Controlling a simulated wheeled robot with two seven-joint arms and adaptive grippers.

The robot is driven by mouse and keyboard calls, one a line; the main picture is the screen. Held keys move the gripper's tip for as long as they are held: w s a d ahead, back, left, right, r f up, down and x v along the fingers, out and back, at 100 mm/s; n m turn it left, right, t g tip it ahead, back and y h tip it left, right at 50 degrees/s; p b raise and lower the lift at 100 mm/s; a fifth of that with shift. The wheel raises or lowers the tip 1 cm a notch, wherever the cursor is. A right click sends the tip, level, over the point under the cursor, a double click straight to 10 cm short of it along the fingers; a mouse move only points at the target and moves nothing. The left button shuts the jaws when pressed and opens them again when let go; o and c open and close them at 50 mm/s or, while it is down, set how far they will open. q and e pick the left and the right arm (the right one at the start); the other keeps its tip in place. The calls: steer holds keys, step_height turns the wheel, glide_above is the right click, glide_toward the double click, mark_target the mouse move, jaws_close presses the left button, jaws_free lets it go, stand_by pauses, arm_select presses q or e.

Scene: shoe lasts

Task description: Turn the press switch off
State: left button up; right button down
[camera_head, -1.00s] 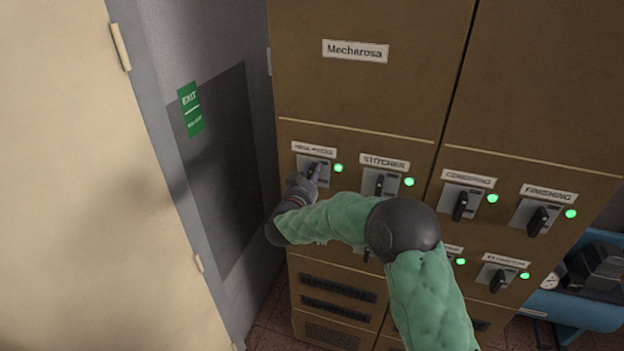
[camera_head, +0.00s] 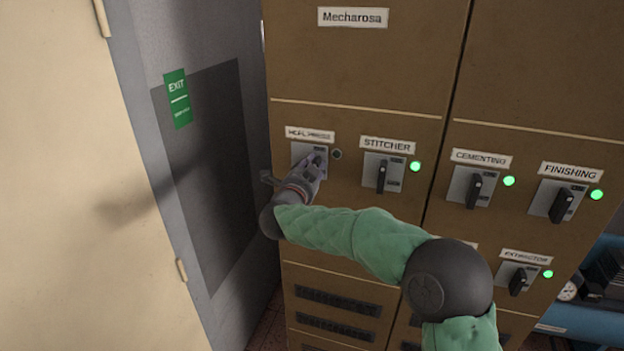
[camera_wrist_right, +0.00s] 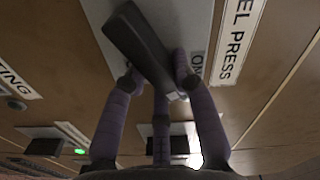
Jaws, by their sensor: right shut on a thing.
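The press switch (camera_head: 300,150) is at the upper left of the cabinet, under a label reading HEEL PRESS. The lamp (camera_head: 337,154) beside it is dark. My right gripper (camera_head: 315,162) covers most of the switch in the head view. In the right wrist view, the dark switch handle (camera_wrist_right: 145,45) stands slanted on its grey plate, and the purple fingers of my right gripper (camera_wrist_right: 158,82) are shut on it. The full handle angle is hidden in the head view. My left gripper is not in view.
The stitcher (camera_head: 382,175), cementing (camera_head: 473,187), finishing (camera_head: 558,202) and extractor (camera_head: 518,278) switches have lit green lamps. A grey wall with an EXIT sign (camera_head: 178,98) stands left of the brown cabinet (camera_head: 360,70). My right arm crosses in front of lower switches.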

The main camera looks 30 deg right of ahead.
steer(key=m+b, duration=0.1)
steer(key=b, duration=0.1)
steer(key=f+m+b, duration=0.1)
steer(key=m, duration=0.1)
steer(key=shift+b, duration=0.4)
steer(key=shift+f+m+b, duration=0.1)
steer(key=shift+m+b, duration=1.05)
steer(key=shift+m, duration=0.05)
steer(key=c, duration=1)
jaws_free()
steer(key=shift+a, duration=0.15)
steer(key=v, duration=1.1)
steer(key=shift+s+a, duration=0.25)
steer(key=shift+s, duration=0.1)
